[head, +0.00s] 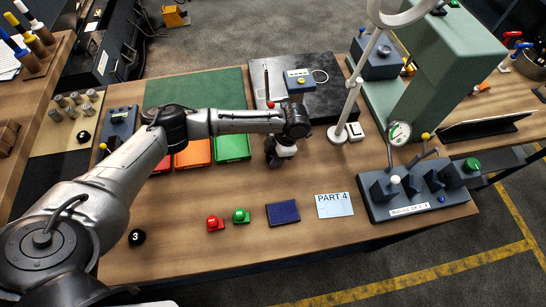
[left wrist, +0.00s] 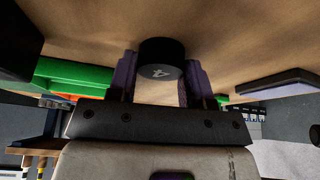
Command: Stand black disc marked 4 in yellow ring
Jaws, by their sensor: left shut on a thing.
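My left gripper (head: 274,162) is low over the wooden table, right of the green tray. In the left wrist view its two fingers (left wrist: 157,82) are shut on the black disc marked 4 (left wrist: 160,60), with the number facing the camera. In the head view I cannot make out the disc apart from the dark fingers. I cannot tell whether the disc touches the table. I cannot make out a yellow ring in either view. My right gripper is not in view.
A green tray (head: 233,148) and an orange tray (head: 193,155) lie left of the gripper. A blue pad (head: 283,213), a PART 4 card (head: 335,205), red (head: 215,223) and green (head: 241,215) pieces lie nearer. A black disc marked 3 (head: 137,237) lies front left. A lamp base (head: 338,134) stands right.

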